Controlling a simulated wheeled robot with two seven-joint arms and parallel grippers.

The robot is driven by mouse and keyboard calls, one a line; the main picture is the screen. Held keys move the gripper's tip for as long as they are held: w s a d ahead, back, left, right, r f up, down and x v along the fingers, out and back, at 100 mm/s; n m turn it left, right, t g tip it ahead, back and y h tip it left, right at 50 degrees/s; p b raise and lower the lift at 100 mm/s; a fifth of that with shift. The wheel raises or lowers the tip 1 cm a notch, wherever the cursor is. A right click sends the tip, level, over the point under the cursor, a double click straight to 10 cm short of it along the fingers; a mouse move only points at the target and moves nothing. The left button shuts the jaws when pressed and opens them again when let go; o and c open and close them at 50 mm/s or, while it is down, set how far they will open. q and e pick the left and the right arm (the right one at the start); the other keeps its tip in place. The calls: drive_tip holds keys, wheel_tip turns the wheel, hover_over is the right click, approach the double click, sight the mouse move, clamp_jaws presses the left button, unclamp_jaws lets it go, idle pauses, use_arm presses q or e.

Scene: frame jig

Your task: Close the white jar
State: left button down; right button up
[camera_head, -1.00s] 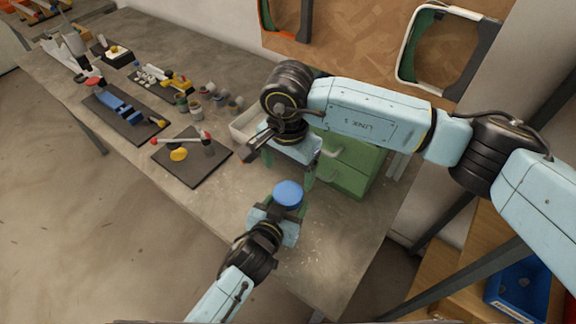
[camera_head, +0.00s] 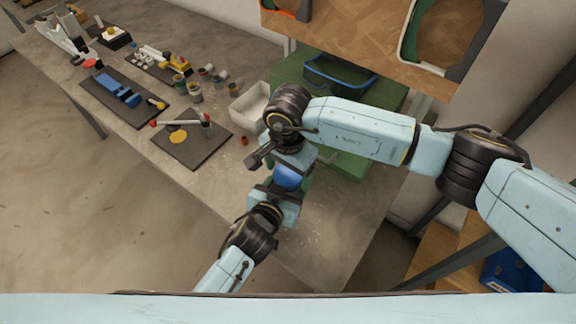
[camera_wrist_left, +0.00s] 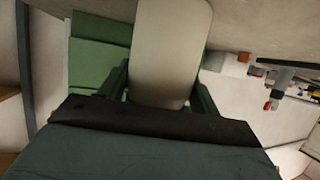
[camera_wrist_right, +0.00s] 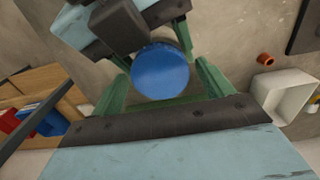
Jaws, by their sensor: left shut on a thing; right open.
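The white jar (camera_wrist_left: 172,50) shows pale and smooth between the fingers of my left gripper (camera_wrist_left: 163,92), which is shut on it. A round blue lid (camera_wrist_right: 160,70) sits at the jar's top in the right wrist view, and it also shows in the head view (camera_head: 288,178). My right gripper (camera_wrist_right: 163,85) is open, with one green finger on each side of the lid. I cannot tell whether the fingers touch the lid. The jar's body is hidden in the head view by my grippers. How tightly the lid sits cannot be seen.
A white open bin (camera_head: 250,102) and a small orange-brown pot (camera_head: 243,141) stand close beyond my grippers. A green cabinet (camera_head: 345,165) with a blue-rimmed tray (camera_head: 340,75) on top is behind my right arm. Dark mats (camera_head: 190,152) with parts lie left. The table's near right part is bare.

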drive_tip(key=c, duration=1)
drive_tip(key=m, duration=0.6)
drive_tip(key=shift+m, duration=0.4)
drive_tip(key=o, duration=1.1)
drive_tip(key=shift+c, duration=0.2)
drive_tip(key=shift+r, duration=2.3)
drive_tip(key=shift+c, duration=0.3)
